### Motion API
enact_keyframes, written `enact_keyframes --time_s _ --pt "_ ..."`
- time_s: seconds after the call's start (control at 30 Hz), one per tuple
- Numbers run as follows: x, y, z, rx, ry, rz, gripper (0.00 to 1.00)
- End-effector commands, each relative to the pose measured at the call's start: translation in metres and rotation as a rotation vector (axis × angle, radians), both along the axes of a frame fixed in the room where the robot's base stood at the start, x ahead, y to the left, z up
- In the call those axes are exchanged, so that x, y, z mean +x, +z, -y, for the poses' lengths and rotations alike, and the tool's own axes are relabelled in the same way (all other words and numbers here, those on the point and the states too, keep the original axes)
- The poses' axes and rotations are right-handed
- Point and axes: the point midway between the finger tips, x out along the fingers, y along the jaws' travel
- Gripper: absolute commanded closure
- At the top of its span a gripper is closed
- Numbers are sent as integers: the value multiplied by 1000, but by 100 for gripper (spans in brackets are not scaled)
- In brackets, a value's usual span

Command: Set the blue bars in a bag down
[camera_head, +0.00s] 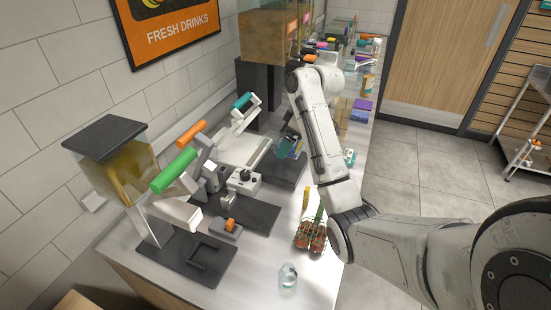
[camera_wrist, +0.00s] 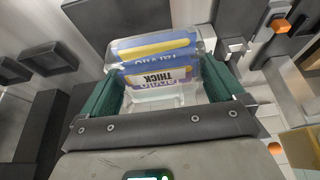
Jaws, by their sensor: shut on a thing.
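The blue bars in a bag (camera_wrist: 150,47) fill the middle of the wrist view, a clear bag with blue and yellow-banded wrappers, one reading THICK. My gripper (camera_wrist: 163,90) has its green jaws on both sides of the bag and is shut on it. In the head view my gripper (camera_head: 289,147) hangs above the counter at the end of the white arm, near a dark tray (camera_head: 277,170). The bag is small and partly hidden there, and any gap below it is hard to judge.
Presses with green (camera_head: 174,170), orange (camera_head: 192,134) and teal handles stand along the wall side of the counter (camera_head: 262,288). A red netted bag (camera_head: 311,235) and a clear glass (camera_head: 288,277) stand near the front edge. Purple and blue boxes (camera_head: 361,109) lie farther back.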

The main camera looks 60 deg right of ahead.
Motion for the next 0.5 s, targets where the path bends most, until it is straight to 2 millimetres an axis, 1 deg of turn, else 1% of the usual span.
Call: enact_keyframes --time_s 0.03,0.13,0.17,0.27,0.4,0.5 --pt "7 -10 5 -3 1 1 38" --pt "18 -16 12 -2 1 2 38" --pt "23 -15 16 0 0 1 38" --pt "37 -23 27 2 1 -1 38" --pt "51 -45 39 2 -1 -3 38" --pt "60 -58 45 0 -1 -2 38"
